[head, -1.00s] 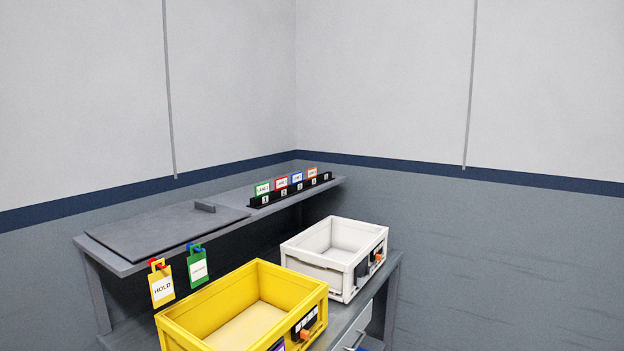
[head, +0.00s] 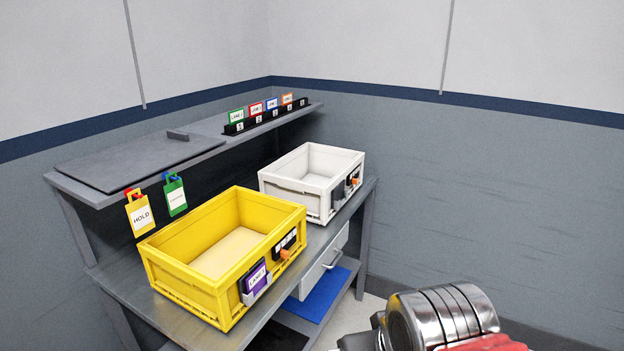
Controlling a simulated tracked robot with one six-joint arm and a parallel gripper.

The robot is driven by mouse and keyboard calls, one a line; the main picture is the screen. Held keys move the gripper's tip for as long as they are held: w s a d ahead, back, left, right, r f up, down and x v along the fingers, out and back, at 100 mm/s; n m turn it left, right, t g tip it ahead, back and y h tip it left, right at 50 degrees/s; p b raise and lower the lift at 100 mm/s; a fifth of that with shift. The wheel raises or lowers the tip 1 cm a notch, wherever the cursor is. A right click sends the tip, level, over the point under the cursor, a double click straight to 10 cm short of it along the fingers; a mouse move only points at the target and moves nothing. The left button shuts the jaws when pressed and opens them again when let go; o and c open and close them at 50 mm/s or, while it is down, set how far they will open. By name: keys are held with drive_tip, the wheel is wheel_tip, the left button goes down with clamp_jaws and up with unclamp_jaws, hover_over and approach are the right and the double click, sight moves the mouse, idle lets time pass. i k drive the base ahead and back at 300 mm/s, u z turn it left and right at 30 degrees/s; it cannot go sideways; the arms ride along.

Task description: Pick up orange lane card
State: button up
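The orange lane card (head: 287,99) stands upright in the black numbered rack (head: 262,119) on the upper shelf. It is the rightmost of the cards there, beside a blue card (head: 271,104), a red card (head: 256,109) and a green card (head: 236,116). A metal part of my arm shows at the bottom right, well away from the rack. My gripper's fingers are not in view.
A yellow crate (head: 170,271) and a white crate (head: 290,190) stand on the bench below the shelf. A yellow HOLD tag (head: 139,216) and a green tag (head: 175,195) hang at the shelf's front edge. A dark flat panel (head: 125,163) lies on the shelf.

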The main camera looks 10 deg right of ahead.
sight(287, 99)
drive_tip(key=z, duration=0.4)
drive_tip(key=k, duration=0.55)
drive_tip(key=z, duration=1)
drive_tip(key=k, duration=0.85)
drive_tip(key=z, duration=0.45)
drive_tip(key=i, duration=1.1)
drive_tip(key=u, duration=0.4)
drive_tip(key=i, duration=1.5)
drive_tip(key=u, duration=0.25)
